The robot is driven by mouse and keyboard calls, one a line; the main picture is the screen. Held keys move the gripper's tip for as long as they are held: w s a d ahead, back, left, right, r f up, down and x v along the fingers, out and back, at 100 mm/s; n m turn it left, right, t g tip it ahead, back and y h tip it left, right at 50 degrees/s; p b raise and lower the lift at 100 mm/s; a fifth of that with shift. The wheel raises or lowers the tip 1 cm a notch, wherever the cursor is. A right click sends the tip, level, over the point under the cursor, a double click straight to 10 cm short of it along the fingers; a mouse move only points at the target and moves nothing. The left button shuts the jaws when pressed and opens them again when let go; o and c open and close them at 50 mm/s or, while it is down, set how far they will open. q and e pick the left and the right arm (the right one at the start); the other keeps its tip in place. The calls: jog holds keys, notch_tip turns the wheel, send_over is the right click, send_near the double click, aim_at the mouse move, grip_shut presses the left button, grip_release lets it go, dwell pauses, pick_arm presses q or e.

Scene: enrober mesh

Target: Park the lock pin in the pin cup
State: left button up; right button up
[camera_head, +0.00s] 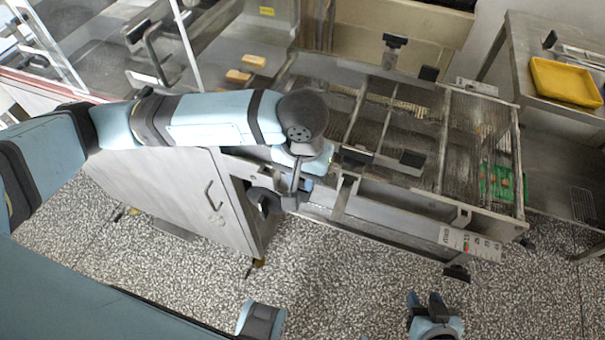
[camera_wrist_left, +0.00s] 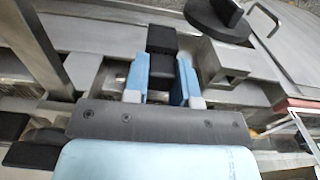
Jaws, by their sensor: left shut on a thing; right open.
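My left gripper (camera_head: 297,185) is at the near side of the metal conveyor frame, by the cabinet's right end. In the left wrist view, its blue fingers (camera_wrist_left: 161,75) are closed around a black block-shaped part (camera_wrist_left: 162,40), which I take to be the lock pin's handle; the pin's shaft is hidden. I cannot tell whether the pin is free of the frame. I cannot make out the pin cup for certain in either view. My right gripper (camera_head: 426,300) is open and empty above the floor at the bottom right.
The conveyor frame (camera_head: 345,135) with wire mesh runs to the right, with several black handles on it. A green item (camera_head: 497,182) sits at its right end. A yellow tray (camera_head: 565,82) is on a side table. The cabinet door (camera_head: 180,190) and a black knob (camera_wrist_left: 215,15) are near my left gripper.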

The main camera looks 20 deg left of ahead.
pick_arm(q)
jog(key=o, duration=1)
